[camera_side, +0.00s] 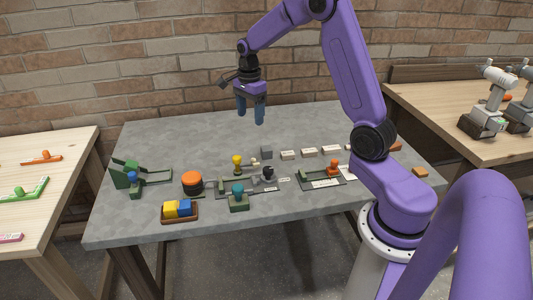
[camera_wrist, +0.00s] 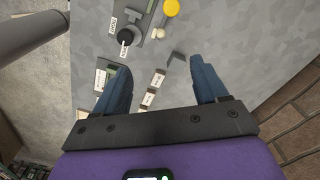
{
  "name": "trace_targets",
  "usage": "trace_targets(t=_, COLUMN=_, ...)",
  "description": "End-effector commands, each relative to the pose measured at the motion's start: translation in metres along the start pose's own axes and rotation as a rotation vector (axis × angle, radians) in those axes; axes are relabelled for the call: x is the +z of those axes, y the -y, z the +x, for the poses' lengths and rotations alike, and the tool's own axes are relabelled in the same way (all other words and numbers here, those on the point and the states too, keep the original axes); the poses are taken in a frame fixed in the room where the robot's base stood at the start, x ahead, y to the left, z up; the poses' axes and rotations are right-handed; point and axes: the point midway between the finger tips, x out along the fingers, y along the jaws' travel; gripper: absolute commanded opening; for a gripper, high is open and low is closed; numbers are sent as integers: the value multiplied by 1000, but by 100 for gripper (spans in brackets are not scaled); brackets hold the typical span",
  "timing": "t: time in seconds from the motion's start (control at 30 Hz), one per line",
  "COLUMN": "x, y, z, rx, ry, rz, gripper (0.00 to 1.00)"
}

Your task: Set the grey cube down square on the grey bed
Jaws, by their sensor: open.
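The small grey cube (camera_side: 266,152) sits on the table behind the row of fixtures in the side view. In the wrist view the cube (camera_wrist: 176,58) shows between the finger tips, nearer the right finger. My gripper (camera_side: 250,117) is open and empty, pointing down, well above the table and behind the cube. Its two blue fingers (camera_wrist: 161,68) stand wide apart in the wrist view. A flat grey plate (camera_side: 232,194) with small parts and labels lies in front of the cube. I cannot tell which part of it is the grey bed.
A yellow knob (camera_side: 237,160) and a black knob (camera_side: 268,171) stand close to the cube. Several pale labelled blocks (camera_side: 309,153) run to its right. An orange-topped round button (camera_side: 192,180) and a tray (camera_side: 180,219) with yellow and blue cubes are left. The table's back (camera_side: 180,130) is clear.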

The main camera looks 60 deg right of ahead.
Motion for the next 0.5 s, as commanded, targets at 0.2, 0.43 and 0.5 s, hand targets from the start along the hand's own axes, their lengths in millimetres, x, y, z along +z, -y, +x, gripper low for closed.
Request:
trace_targets(t=0.2, x=-74, y=22, z=19, rx=5, ry=-1, rz=421, gripper=72)
trace_targets(t=0.43, x=-102, y=25, z=28, rx=6, ry=-2, rz=582, gripper=72)
trace_targets(t=0.5, x=-103, y=25, z=35, rx=7, ry=-2, rz=587, gripper=72)
